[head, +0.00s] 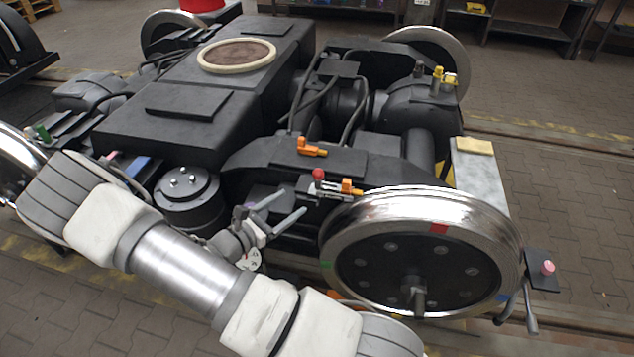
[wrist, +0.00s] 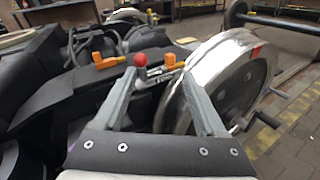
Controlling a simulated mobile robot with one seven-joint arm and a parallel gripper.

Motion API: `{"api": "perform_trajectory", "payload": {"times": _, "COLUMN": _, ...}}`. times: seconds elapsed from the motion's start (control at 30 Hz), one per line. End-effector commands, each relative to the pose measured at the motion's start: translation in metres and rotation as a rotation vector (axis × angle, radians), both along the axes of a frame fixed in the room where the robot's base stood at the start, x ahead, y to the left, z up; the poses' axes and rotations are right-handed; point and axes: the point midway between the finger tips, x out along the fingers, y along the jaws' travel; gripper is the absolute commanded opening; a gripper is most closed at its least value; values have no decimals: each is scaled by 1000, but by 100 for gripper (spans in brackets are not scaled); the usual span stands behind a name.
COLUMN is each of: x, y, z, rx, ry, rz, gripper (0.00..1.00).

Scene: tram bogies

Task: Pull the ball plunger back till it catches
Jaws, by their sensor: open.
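The ball plunger's red ball (head: 318,173) sits on a small metal fitting on the bogie frame, just behind the top of the near wheel. In the wrist view the red ball (wrist: 141,60) shows a little beyond the tip of the left finger, with the metal fitting (wrist: 155,76) seen between the fingers. My gripper (head: 291,204) is open and empty, its two grey fingers pointing towards the fitting. In the head view the fingertips are below and left of the ball, apart from it. The lower part of the plunger is too small to make out.
An orange handle (head: 312,147) stands on the frame behind the ball, and an orange piece (head: 350,187) sits just right of it. The large steel wheel (head: 425,250) is close on the right. A black round canister (head: 188,198) stands left of my gripper.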

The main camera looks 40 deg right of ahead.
Motion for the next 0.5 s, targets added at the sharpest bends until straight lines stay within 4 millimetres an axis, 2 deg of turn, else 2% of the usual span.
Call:
{"api": "perform_trajectory", "payload": {"times": 0.03, "x": 4, "y": 1, "z": -18, "rx": -41, "ry": 35, "rz": 45, "gripper": 73}}
{"api": "perform_trajectory", "payload": {"times": 0.2, "x": 16, "y": 2, "z": -43, "rx": -122, "ry": 104, "rz": 147, "gripper": 73}}
{"api": "perform_trajectory", "payload": {"times": 0.37, "x": 21, "y": 0, "z": -51, "rx": -149, "ry": 127, "rz": 182, "gripper": 73}}
{"api": "perform_trajectory", "payload": {"times": 0.5, "x": 26, "y": -14, "z": -52, "rx": -151, "ry": 127, "rz": 182, "gripper": 73}}
